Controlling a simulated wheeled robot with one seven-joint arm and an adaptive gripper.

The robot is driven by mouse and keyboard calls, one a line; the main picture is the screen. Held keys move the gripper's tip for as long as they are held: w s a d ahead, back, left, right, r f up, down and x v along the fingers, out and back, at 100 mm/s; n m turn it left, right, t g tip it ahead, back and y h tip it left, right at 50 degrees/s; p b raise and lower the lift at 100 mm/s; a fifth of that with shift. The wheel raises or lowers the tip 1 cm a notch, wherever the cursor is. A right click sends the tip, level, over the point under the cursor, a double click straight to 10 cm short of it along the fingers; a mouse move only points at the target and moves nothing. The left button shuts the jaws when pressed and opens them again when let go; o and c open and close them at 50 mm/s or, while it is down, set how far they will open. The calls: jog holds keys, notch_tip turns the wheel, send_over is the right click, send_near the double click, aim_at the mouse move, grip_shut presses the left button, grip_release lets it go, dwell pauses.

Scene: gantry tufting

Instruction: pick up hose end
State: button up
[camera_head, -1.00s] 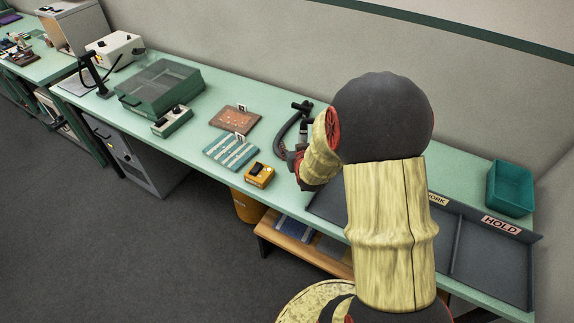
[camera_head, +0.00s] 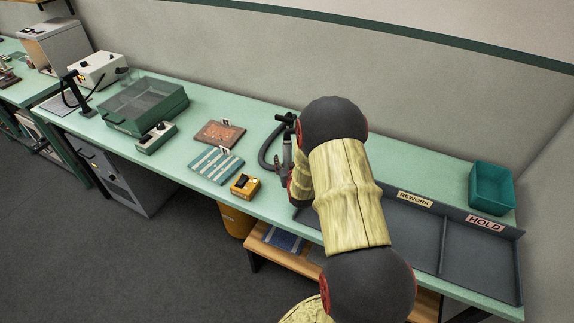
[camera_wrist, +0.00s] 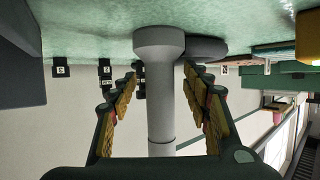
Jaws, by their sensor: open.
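The hose end is a grey cylinder with a wider collar (camera_wrist: 160,95), between the two fingers of my gripper (camera_wrist: 162,72) in the wrist view. My gripper is open, with gaps on both sides of the cylinder. In the head view the dark hose (camera_head: 265,153) curves beside a black stand (camera_head: 286,118) on the green bench, and the upright grey hose end (camera_head: 287,150) shows just left of my arm. My arm hides most of the gripper there.
A yellow-orange box (camera_head: 245,186), a teal striped board (camera_head: 215,165) and a brown board (camera_head: 219,133) lie left of the hose. Dark trays labelled REWORK and HOLD (camera_head: 480,262) and a teal bin (camera_head: 492,187) are to the right. The back wall is close behind.

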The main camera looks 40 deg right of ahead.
jog(key=shift+w+d+f, duration=0.1)
jog(key=shift+w, duration=0.15)
jog(key=shift+c, duration=0.8)
grip_shut()
